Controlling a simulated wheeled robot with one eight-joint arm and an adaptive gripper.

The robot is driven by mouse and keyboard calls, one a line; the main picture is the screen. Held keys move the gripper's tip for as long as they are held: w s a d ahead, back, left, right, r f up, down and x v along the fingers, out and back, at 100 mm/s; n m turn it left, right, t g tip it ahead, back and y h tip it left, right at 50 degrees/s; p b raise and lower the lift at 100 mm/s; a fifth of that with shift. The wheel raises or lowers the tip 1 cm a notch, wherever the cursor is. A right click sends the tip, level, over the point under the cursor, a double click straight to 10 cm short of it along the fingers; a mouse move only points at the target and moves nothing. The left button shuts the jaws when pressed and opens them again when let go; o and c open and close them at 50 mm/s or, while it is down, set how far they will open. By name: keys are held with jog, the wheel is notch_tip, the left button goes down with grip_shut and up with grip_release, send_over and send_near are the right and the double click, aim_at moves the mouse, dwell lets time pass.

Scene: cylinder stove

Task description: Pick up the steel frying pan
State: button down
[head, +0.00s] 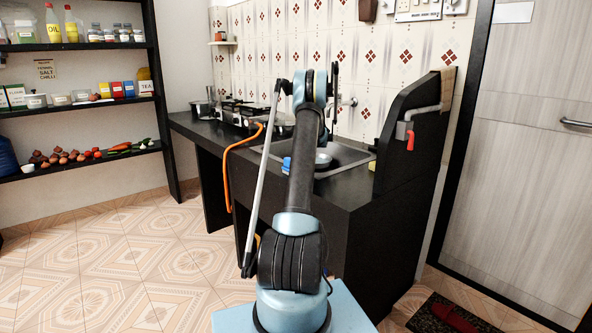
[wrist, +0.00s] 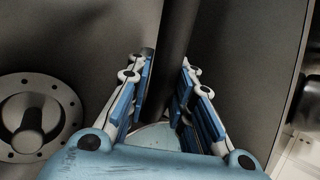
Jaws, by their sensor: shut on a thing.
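In the wrist view, my gripper (wrist: 167,62) has its two blue-padded fingers on either side of a dark, straight bar (wrist: 178,30), and is shut on it. The bar looks like the handle of the steel frying pan. It runs from the top edge down between the fingers. The pan's body cannot be made out for certain; grey metal surfaces fill much of that view. In the head view, my own arm stands in front of the counter and hides most of my gripper and what it holds.
A black counter (head: 345,190) carries a sink (head: 347,155) and, left of it, a stove (head: 238,112) with a pot (head: 202,109). An orange hose (head: 228,165) hangs in front. A raised black side panel (head: 415,130) bounds the right. A round perforated metal part (wrist: 38,118) lies left of my gripper.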

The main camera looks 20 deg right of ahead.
notch_tip(320, 180, up, 15)
jog(key=s+a, duration=0.3)
jog(key=s, duration=0.5)
jog(key=s+a, duration=0.4)
jog(key=s, duration=0.4)
jog(key=shift+s+a, duration=0.15)
jog(key=shift+a, duration=0.15)
jog(key=c, duration=2.3)
grip_release()
grip_shut()
